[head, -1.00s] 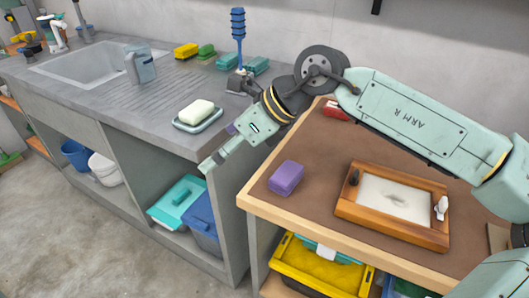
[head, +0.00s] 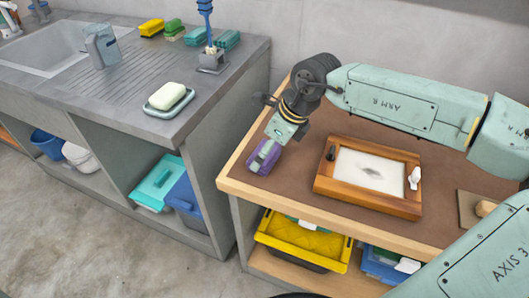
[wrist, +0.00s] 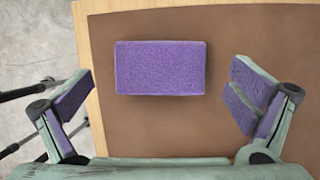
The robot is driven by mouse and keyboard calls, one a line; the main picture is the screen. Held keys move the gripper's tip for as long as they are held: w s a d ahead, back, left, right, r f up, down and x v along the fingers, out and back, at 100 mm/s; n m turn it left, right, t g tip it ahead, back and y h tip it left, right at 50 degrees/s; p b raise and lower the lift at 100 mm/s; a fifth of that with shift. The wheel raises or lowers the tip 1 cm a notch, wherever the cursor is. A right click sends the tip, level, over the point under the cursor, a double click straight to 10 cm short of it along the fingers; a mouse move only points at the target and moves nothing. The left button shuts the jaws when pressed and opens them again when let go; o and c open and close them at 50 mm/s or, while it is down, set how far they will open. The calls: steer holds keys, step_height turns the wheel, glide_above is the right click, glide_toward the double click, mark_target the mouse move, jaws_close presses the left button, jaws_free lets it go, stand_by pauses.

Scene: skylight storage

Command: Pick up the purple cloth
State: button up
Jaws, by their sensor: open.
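The purple cloth (head: 262,157) looks like a thick folded rectangle and lies flat near the left edge of the brown tabletop (head: 300,190). In the wrist view the cloth (wrist: 160,67) lies ahead of and between my spread fingers. My gripper (wrist: 160,82) is open and empty, with purple inner pads and clear gaps to the cloth on both sides. In the head view my gripper (head: 267,151) points down right over the cloth and hides part of it. I cannot tell exactly how high it is above the cloth.
A wooden framed tray (head: 368,208) stands to the right of the cloth. A grey sink counter (head: 110,95) with a soap dish (head: 168,101) is to the left, across a gap. A yellow crate (head: 303,241) sits on the shelf below. Brown tabletop beside the cloth is clear.

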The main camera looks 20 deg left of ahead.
steer(key=shift+x, duration=1.25)
steer(key=shift+c, duration=0.6)
steer(key=c, duration=1.1)
